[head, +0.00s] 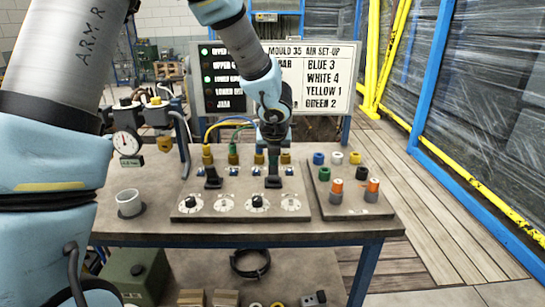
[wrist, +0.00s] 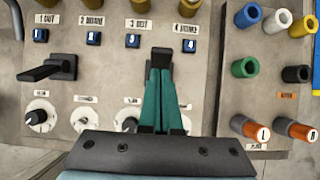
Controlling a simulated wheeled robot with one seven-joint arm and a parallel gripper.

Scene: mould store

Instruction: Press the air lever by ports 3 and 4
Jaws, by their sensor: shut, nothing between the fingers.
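The valve board (head: 240,212) lies on the bench with a row of brass ports along its back. The black air lever by ports 3 and 4 (wrist: 162,54) shows just beyond my fingertips, its lower part hidden behind them. I cannot tell whether they touch it or how far it is tilted. My gripper (wrist: 160,73) is shut and empty, its green fingers over the right half of the board. A second black lever (wrist: 50,68) by ports 1 and 2 has its handle pointing left; it also shows in the head view (head: 212,178).
Round white dials (head: 224,203) line the board's front. To the right, a separate block (head: 325,207) holds coloured caps and two orange-topped pieces. A white cup (head: 129,203) and a pressure gauge (head: 126,143) stand left. A sign board (head: 315,80) with lamps is behind.

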